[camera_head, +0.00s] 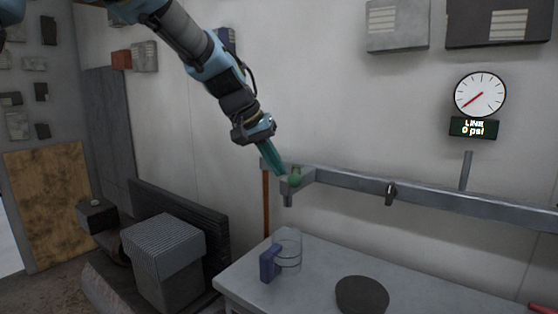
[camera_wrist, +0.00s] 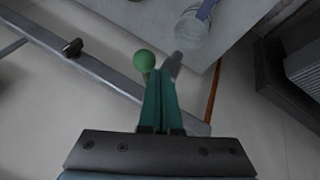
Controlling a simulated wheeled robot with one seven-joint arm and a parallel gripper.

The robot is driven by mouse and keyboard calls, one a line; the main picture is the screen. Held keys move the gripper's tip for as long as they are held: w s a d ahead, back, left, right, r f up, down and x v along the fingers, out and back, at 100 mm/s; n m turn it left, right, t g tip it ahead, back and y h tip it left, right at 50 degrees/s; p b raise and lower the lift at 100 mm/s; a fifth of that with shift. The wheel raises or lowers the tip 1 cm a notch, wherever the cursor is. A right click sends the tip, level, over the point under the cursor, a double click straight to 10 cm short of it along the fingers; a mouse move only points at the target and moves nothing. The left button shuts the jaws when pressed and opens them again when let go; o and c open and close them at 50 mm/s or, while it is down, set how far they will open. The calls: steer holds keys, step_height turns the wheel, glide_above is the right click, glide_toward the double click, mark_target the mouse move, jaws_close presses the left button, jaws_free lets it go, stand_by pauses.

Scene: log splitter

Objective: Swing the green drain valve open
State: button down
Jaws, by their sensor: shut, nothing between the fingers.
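The green drain valve shows as a round green knob (camera_head: 295,181) at the left end of the grey wall rail (camera_head: 345,184). A short grey spout (camera_head: 287,200) hangs below the rail end. My gripper (camera_head: 279,173) has teal fingers closed together, with the tips right beside the knob, and nothing is between them. In the wrist view, the green knob (camera_wrist: 144,61) lies just left of the shut fingertips (camera_wrist: 160,72). I cannot tell whether they touch it. The valve's lever or stem is mostly hidden behind the fingers.
A clear jug (camera_head: 288,250) with a blue handle stands on the grey bench (camera_head: 320,268) below the rail end. A dark round disc (camera_head: 362,295) lies to its right. A black-handled valve (camera_head: 390,193) sits along the rail. The wall gauge (camera_head: 480,95) sits above a "LINE 0 psi" display (camera_head: 473,128).

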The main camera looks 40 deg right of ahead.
steer(key=shift+s+d+f, duration=0.15)
steer(key=shift+s+d, duration=0.05)
steer(key=shift+s, duration=0.05)
steer(key=shift+s, duration=0.1)
